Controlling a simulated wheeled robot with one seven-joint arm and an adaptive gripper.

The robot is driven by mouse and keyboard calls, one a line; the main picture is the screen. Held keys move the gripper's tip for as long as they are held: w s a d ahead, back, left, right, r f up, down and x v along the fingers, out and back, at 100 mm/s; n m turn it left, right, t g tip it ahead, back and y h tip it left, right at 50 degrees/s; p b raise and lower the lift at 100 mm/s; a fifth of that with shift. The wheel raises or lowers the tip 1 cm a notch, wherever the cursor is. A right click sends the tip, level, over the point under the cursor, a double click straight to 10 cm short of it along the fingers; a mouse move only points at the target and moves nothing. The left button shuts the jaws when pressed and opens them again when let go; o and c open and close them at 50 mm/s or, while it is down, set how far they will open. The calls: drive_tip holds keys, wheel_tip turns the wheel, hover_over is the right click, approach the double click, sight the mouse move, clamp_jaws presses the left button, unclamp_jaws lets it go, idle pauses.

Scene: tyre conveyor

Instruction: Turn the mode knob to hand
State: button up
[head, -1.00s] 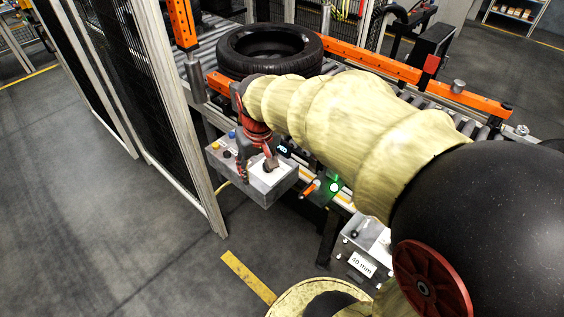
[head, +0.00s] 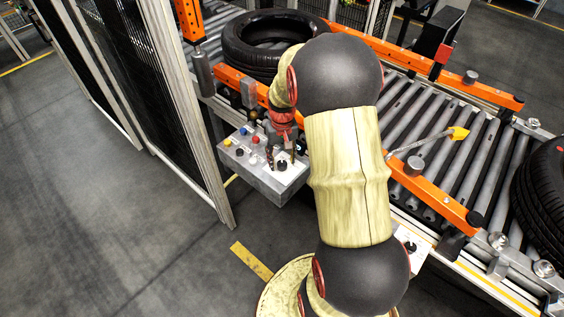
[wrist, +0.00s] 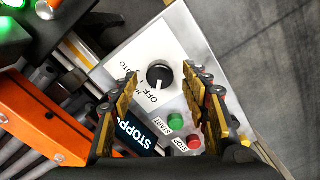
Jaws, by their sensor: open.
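The mode knob (wrist: 160,75) is black and round, on the white plate of a grey control box (head: 262,177). The OFF and AUTO labels (wrist: 155,97) show beside it in the wrist view; I cannot read a HAND label. Its white pointer mark seems to face OFF. My gripper (wrist: 165,77) is open, one finger on each side of the knob in that view. I cannot tell whether the fingers touch it. In the head view my gripper (head: 281,158) points down at the box, and the knob (head: 283,165) shows at its fingertips.
The box also carries a green button (wrist: 175,121), a red button (wrist: 194,142) and a dark display (wrist: 138,136) reading STOPP. An orange rail (head: 430,190) and rollers lie to the right. A tyre (head: 265,40) lies behind; a fence post (head: 190,120) stands left.

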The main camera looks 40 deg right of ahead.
drive_tip(key=shift+f, duration=0.55)
drive_tip(key=c, duration=1.1)
drive_tip(key=shift+c, duration=0.2)
